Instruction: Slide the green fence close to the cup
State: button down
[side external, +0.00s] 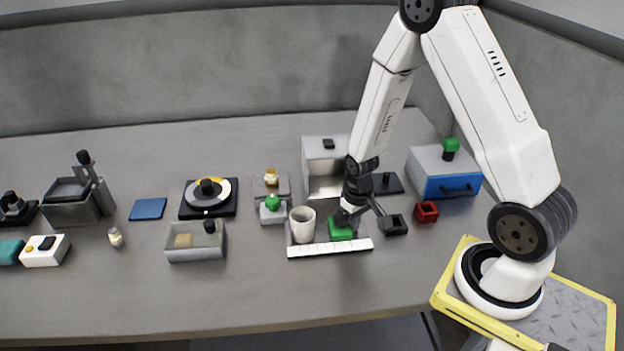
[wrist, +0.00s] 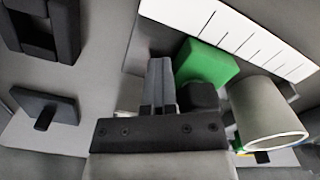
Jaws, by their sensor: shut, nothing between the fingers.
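The green fence (side external: 341,230) is a small green block on a grey tray, behind a white scale strip (side external: 330,248) with black tick marks. The pale cup (side external: 303,224) stands on the same tray, just left of the fence, with a small gap between them. In the wrist view the green fence (wrist: 207,63) lies just beyond my fingers, and the cup (wrist: 266,114) is to its right. My gripper (side external: 345,217) is shut and empty, low at the fence. In the wrist view its fingers (wrist: 162,80) are together beside the fence; whether they touch it is unclear.
A black open-topped block (side external: 396,225) and a red one (side external: 426,211) sit right of the tray. A grey open-fronted box (side external: 325,165) stands behind. Table front is clear.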

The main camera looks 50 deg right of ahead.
aim_at(341, 214)
jog(key=shift+w+a, duration=1.3)
jog(key=shift+w, duration=0.15)
dwell(0.6)
jog(key=shift+s+d, duration=0.15)
jog(key=shift+s+d, duration=0.3)
jog(key=shift+s, duration=0.05)
jog(key=shift+s, duration=0.1)
jog(key=shift+r, duration=0.2)
jog(key=shift+r, duration=3.8)
